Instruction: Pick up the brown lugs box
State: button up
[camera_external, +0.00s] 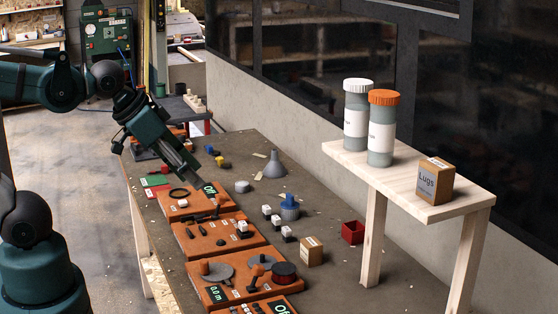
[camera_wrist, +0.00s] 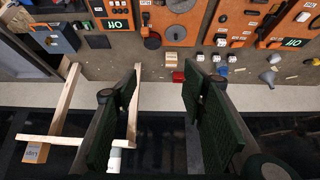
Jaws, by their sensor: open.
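The brown lugs box (camera_external: 435,182) stands upright near the right end of a raised pale wooden shelf (camera_external: 468,202), its grey "Lugs" label facing the camera. In the wrist view, the box (camera_wrist: 36,153) is at the lower left, beside the shelf's wooden frame (camera_wrist: 65,140), and looks upside down. My gripper (camera_external: 190,170) is over the left side of the workbench, well left of the shelf and apart from the box. Its two dark green fingers (camera_wrist: 157,95) are spread wide in the wrist view, with nothing held between them.
Two grey bottles, one with a white lid (camera_external: 358,86) and one with an orange lid (camera_external: 383,98), stand left of the box on the shelf. The bench holds orange panels (camera_external: 228,240), a small brown box (camera_external: 312,251), a red bin (camera_external: 353,232) and a funnel (camera_external: 274,166). A wall runs behind.

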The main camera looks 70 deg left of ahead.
jog(key=shift+o, duration=0.5)
jog(key=shift+r, duration=0.1)
notch_tip(320, 180, up, 22)
jog(key=r, duration=0.1)
jog(key=w+d+r+m+g+h+p, duration=0.1)
jog(key=w+d+r+m, duration=0.2)
jog(key=w+d, duration=0.3)
jog(key=w+d+r+m+g+h+p, duration=0.1)
jog(key=w+d+r+m+p, duration=0.2)
jog(key=w, duration=0.4)
jog(key=m+g+h+p, duration=0.25)
jog(key=m+g, duration=0.25)
jog(key=m, duration=0.7)
send_over(433, 160)
jog(key=a, duration=0.1)
notch_tip(433, 160, down, 7)
jog(key=shift+a+r+p, duration=0.1)
jog(key=shift+a+p, duration=0.05)
jog(key=shift+p, duration=0.3)
notch_tip(433, 160, down, 4)
jog(key=shift+a+f, duration=0.15)
jog(key=shift+f, duration=0.35)
